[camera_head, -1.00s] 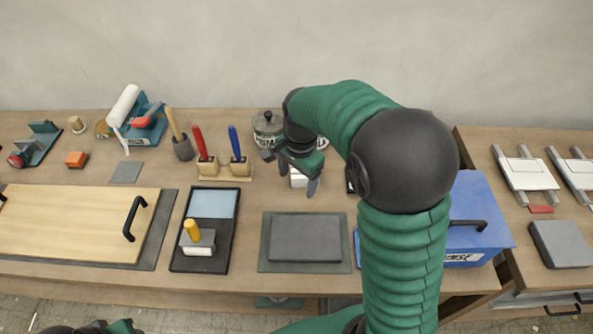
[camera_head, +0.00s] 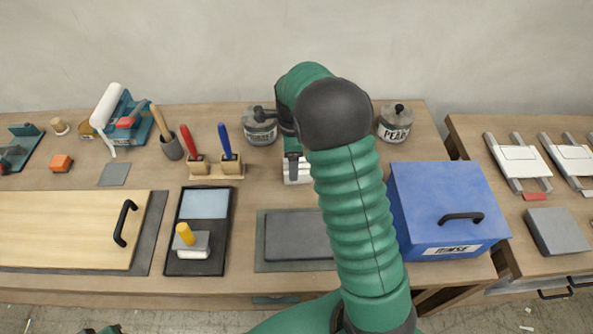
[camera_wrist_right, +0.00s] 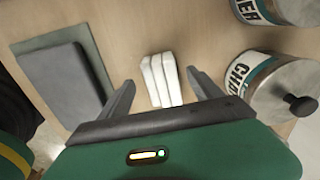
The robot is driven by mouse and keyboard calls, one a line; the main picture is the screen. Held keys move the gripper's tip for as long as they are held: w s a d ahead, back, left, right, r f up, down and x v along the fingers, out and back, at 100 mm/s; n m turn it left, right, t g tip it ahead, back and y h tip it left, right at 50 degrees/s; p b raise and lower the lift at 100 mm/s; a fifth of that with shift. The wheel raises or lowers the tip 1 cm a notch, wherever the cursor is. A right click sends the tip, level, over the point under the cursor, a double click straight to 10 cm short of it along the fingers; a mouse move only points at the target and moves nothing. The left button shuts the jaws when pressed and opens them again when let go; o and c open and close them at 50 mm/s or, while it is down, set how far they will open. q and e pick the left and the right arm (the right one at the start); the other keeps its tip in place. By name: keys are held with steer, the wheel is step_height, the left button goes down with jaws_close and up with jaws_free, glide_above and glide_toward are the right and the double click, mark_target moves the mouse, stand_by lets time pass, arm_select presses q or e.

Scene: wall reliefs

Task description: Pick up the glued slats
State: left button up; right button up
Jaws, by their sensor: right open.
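The glued slats, a small white block of narrow strips, lie on the bench. They show in the right wrist view (camera_wrist_right: 160,80) and partly in the head view (camera_head: 303,172), where my arm covers some of them. My right gripper (camera_head: 292,165) is above them, pointing down. In the right wrist view my right gripper (camera_wrist_right: 162,88) is open, with one finger on each side of the slats and gaps between. Whether the fingertips are down at slat height I cannot tell. My left gripper does not show clearly.
Two labelled pots, one at the back (camera_head: 260,127) and one to the right (camera_head: 394,124), stand near the slats. A dark slab on a mat (camera_head: 297,235) lies in front. A blue lidded box (camera_head: 440,200) is at the right. Brush holders (camera_head: 215,168) stand to the left.

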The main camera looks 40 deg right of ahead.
steer(key=f, duration=0.1)
steer(key=d+f, duration=0.1)
steer(key=s+f, duration=0.1)
steer(key=f, duration=0.1)
steer(key=shift+d+f, duration=0.1)
steer(key=shift+d, duration=0.2)
steer(key=shift+w+a+f, duration=0.1)
steer(key=shift+f, duration=0.25)
steer(key=shift+a+r, duration=0.1)
steer(key=c, duration=1.6)
